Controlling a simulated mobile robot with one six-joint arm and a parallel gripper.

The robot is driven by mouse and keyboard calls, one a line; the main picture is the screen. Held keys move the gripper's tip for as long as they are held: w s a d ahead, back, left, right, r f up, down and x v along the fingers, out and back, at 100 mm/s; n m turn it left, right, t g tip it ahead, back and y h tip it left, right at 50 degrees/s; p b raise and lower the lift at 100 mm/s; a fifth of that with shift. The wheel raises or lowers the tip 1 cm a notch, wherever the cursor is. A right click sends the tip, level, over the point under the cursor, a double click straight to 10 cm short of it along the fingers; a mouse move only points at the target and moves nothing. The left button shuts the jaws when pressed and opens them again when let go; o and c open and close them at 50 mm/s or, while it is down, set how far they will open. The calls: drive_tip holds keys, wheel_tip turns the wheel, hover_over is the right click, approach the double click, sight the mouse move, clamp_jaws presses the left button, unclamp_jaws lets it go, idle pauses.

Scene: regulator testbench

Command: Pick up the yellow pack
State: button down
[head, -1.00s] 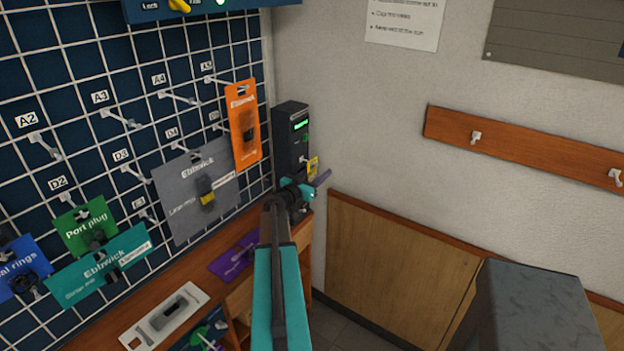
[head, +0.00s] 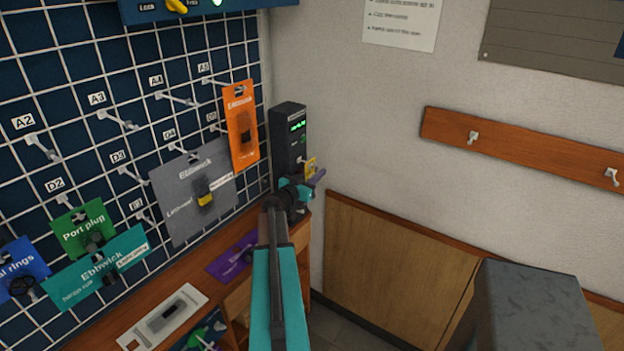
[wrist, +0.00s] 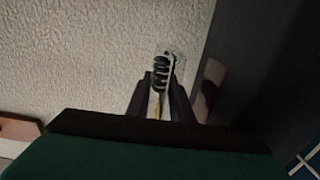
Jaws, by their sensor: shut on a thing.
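The yellow pack (head: 310,166) is small in the head view, at the front of a black device (head: 289,140) with a lit green display. My gripper (head: 317,178) is at the pack, its purple fingers just below and beside it. In the wrist view my gripper (wrist: 162,98) is shut on the pack, which shows edge-on as a thin pale and yellow strip (wrist: 157,104) with a black ribbed part beside it. I cannot tell whether the pack still touches the device's hook.
A wire grid wall at left holds an orange pack (head: 241,125), a grey pack (head: 180,215), a green pack (head: 84,228) and a teal pack (head: 75,280) on hooks. A grey block (head: 530,310) stands at right.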

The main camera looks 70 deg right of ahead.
drive_tip(key=shift+r, duration=0.1)
drive_tip(key=shift+r, duration=0.65)
drive_tip(key=s+a+b, duration=0.2)
drive_tip(key=s+a, duration=0.1)
drive_tip(key=s, duration=0.5)
drive_tip(key=s+a+b, duration=0.2)
drive_tip(key=s+a, duration=0.1)
drive_tip(key=s, duration=0.6)
drive_tip(key=shift+a, duration=0.3)
